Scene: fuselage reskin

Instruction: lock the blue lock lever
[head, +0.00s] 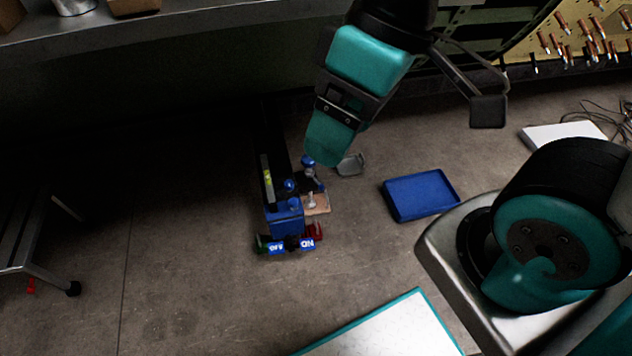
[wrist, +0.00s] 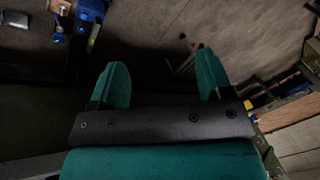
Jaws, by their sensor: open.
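A blue and black fixture (head: 285,220) stands low near the floor in the middle of the head view. Two blue-topped parts rise from it, a nearer one (head: 289,186) and a farther one (head: 308,161). I cannot tell which is the lock lever or how it is set. In the wrist view part of the blue fixture (wrist: 92,12) shows at the top left, outside my fingers. My gripper (head: 330,150) is beside and above the farther blue-topped part, apparently apart from it. In the wrist view my gripper (wrist: 158,68) is open and empty, its teal fingers wide apart.
A blue tray (head: 422,195) lies on the floor to the right of the fixture. A grey bench (head: 200,30) runs along the back, and a stool (head: 30,245) stands at the left. A panel with copper-coloured pins (head: 585,40) is at the upper right. Floor left of the fixture is clear.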

